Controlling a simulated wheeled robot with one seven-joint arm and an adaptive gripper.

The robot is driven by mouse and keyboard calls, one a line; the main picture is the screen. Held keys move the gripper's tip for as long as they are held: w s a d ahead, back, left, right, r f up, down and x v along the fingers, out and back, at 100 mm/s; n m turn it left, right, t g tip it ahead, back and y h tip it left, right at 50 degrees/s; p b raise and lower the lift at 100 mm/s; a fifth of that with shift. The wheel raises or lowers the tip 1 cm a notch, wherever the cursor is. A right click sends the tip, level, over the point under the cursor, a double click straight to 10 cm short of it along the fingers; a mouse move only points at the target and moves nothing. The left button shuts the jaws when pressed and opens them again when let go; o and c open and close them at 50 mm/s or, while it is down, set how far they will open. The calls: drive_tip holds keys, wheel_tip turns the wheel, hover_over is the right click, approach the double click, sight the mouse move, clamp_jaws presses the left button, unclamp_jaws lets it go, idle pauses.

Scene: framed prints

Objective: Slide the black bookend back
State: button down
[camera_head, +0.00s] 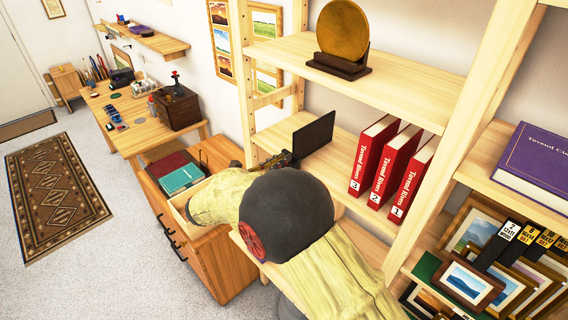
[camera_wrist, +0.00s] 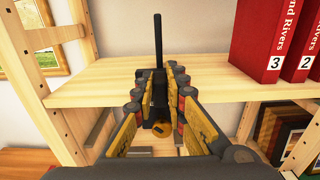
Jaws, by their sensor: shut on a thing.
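The black bookend (camera_head: 314,134) stands upright on the middle shelf board (camera_head: 345,168), left of the red numbered volumes (camera_head: 375,152). In the wrist view the bookend (camera_wrist: 157,42) shows edge-on as a thin dark upright plate, with its lower part between my fingers. My gripper (camera_wrist: 159,88) is shut on the bookend at the shelf's front. In the head view my arm hides most of the gripper and the bookend's lower left part. A clear gap of shelf lies between the bookend and volume 3 (camera_wrist: 262,42).
A bronze disc on a dark stand (camera_head: 342,35) sits on the board above. A wooden shelf upright (camera_wrist: 62,85) stands close to the left of my gripper. A drawer cabinet (camera_head: 215,245) with books on top is below left. Framed prints (camera_wrist: 275,128) stand below the board.

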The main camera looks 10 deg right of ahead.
drive_tip(key=c, duration=1.8)
unclamp_jaws()
drive_tip(key=v, duration=1.2)
